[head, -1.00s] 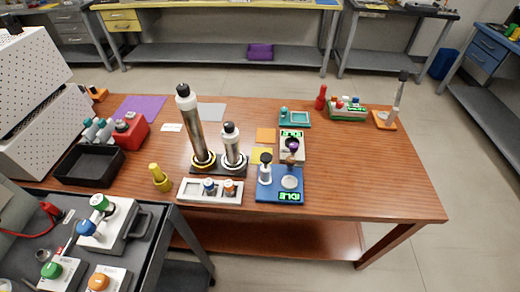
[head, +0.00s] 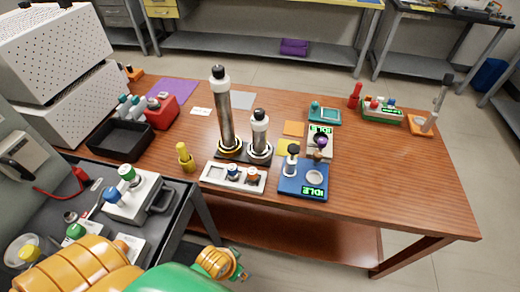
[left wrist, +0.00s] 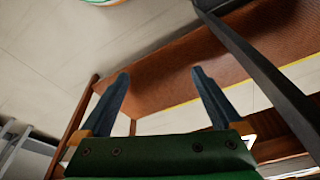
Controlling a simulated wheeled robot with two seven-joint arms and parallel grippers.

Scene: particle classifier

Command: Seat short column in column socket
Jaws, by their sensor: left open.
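My left arm shows at the bottom left of the head view, in front of the table and well short of the columns. In the left wrist view my left gripper (left wrist: 160,95) is open and empty, its two dark fingers spread. My right gripper is in neither view.
A white tray (head: 207,171) with small vials lies in front of the columns. A dark cart (head: 193,222) adjoins the table's front left.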

